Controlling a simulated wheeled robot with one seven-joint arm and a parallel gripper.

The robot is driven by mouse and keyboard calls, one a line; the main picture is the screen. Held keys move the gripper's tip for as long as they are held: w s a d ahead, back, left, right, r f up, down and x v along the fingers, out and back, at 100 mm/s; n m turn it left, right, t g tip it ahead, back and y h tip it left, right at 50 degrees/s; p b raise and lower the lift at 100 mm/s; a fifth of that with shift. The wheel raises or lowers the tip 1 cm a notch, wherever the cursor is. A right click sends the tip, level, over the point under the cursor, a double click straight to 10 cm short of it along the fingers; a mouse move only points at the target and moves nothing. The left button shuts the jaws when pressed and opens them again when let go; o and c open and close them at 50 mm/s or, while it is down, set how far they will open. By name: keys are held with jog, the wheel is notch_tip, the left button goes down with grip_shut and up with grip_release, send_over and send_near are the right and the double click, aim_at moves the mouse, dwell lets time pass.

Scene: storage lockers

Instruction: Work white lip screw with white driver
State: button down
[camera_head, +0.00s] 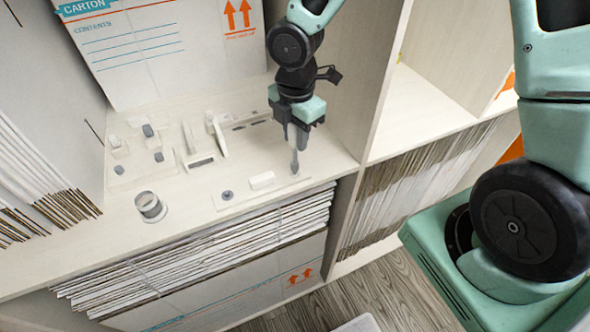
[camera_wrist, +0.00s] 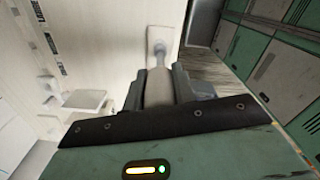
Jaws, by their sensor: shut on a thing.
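My gripper (camera_head: 297,122) is shut on the white driver (camera_head: 292,138), which it holds upright with the tip pointing down. The grey shaft ends at the right end of a pale plate (camera_head: 240,192) along the shelf's front lip. In the wrist view the pale driver handle (camera_wrist: 158,88) sits between the two dark fingers. Its shaft runs to a small pale plate (camera_wrist: 160,34). The tip looks on or just above that plate; contact cannot be told. The white lip screw cannot be made out; the tip may cover it.
A dark round piece (camera_head: 227,195) and a white block (camera_head: 262,180) sit along the plate. A round grey-topped knob (camera_head: 150,206) stands to the left. Small fixtures (camera_head: 200,145) lie behind. A divider wall (camera_head: 362,75) rises close to the right; a carton (camera_head: 165,50) stands at back.

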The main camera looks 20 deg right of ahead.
jog(key=shift+f+b, duration=0.45)
jog(key=shift+f, duration=0.3)
jog(key=m+b, duration=0.1)
jog(key=m, duration=0.2)
jog(key=shift+m, duration=0.4)
jog(key=shift+r+m, duration=0.1)
jog(key=shift+m, duration=0.2)
jog(key=shift+m+b, duration=0.65)
jog(key=shift+m, duration=1.45)
